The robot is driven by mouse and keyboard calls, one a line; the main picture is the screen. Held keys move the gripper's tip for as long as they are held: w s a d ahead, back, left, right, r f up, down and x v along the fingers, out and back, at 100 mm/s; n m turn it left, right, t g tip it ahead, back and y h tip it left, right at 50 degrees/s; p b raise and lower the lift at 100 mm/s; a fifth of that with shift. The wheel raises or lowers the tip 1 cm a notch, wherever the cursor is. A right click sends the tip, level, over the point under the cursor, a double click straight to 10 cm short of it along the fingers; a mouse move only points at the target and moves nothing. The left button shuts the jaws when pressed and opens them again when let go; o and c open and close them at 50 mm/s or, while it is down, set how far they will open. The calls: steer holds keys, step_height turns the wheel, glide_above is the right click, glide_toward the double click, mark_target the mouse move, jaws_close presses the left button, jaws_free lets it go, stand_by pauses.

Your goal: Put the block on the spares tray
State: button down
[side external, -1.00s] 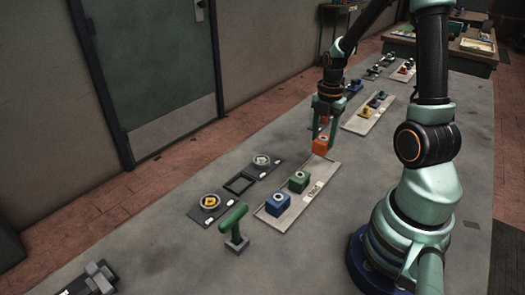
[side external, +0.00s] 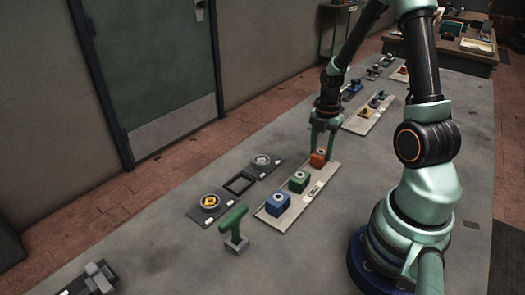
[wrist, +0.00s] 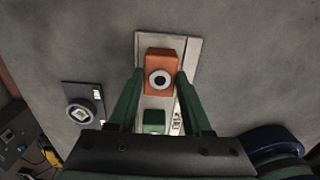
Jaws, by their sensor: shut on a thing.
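My gripper (side external: 320,150) is shut on an orange block (side external: 317,160) with a pale ring on top. In the wrist view the block (wrist: 159,79) sits between the two green fingers (wrist: 160,84). The spares tray (side external: 325,172) is a long pale tray with a label on its right edge. The block is at the tray's far end, low over or on its surface; I cannot tell whether it touches. A green block (side external: 298,182) and a blue block (side external: 277,204) stand in line nearer on the tray. The wrist view also shows the tray (wrist: 193,52) around the orange block.
Left of the tray are a dark plate with a round fixture and yellow piece (side external: 209,202), an empty square frame (side external: 239,185) and another round fixture (side external: 262,161). A green-handled press (side external: 234,222) stands near the tray's front end. Another tray (side external: 358,124) lies farther back.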

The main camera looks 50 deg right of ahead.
steer(key=shift+f, duration=0.35)
stand_by(0.5)
steer(key=shift+c, duration=1.3)
jaws_free()
step_height(320, 180, up, 12)
steer(key=shift+r, duration=0.1)
steer(key=a+r+m+t, duration=0.2)
steer(key=a+r+m, duration=0.3)
steer(key=a+m, duration=0.4)
steer(key=a+r+m+t, duration=0.3)
steer(key=a+r+m, duration=0.2)
steer(key=a+m, duration=0.4)
steer(key=a, duration=0.2)
steer(key=shift+w+a+t, duration=0.25)
steer(key=shift+a+t, duration=0.05)
steer(key=shift+a, duration=0.1)
